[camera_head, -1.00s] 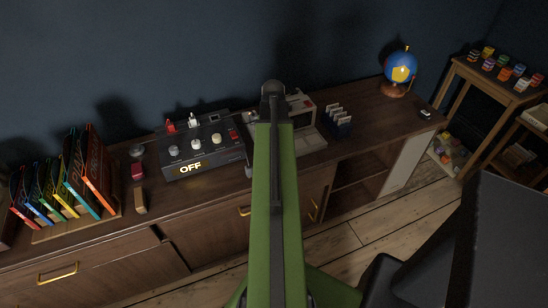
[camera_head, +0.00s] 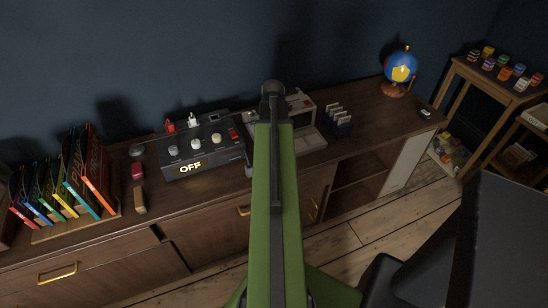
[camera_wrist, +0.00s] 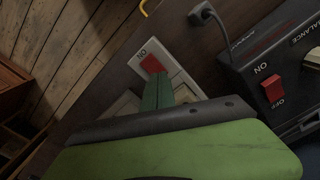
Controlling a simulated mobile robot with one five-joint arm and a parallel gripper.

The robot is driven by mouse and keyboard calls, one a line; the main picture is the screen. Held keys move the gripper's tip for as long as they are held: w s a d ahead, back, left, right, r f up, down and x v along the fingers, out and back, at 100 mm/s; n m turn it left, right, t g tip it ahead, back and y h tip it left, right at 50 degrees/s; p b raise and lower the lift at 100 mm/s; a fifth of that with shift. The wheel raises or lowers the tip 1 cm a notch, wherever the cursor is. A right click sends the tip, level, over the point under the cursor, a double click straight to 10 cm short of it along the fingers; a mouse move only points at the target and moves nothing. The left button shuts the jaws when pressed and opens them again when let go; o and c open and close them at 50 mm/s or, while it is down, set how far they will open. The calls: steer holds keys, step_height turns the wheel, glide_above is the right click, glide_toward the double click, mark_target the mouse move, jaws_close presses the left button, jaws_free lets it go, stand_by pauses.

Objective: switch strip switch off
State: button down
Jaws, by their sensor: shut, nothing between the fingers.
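In the wrist view, a pale power strip (camera_wrist: 172,75) with a red rocker switch (camera_wrist: 151,65) lies on the brown wooden surface. "ON" is printed beside the rocker's upper end; I cannot tell which way the rocker is tilted. My gripper (camera_wrist: 157,84) is shut and empty, its green fingertips close below the rocker in the picture. I cannot tell whether they touch it. The fingers and green gripper body hide the lower part of the strip.
A black control box (camera_head: 200,148) with knobs and a lit "OFF" sign stands on the sideboard; its own red ON/OFF switch (camera_wrist: 273,89) is right of my gripper. A plugged cable (camera_wrist: 203,14) runs near the strip. Books (camera_head: 70,180) stand left; a globe (camera_head: 400,68) stands right.

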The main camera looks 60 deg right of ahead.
steer(key=shift+f+b, duration=0.75)
steer(key=shift+f, duration=0.05)
step_height(320, 180, up, 7)
steer(key=p, duration=0.7)
stand_by(0.6)
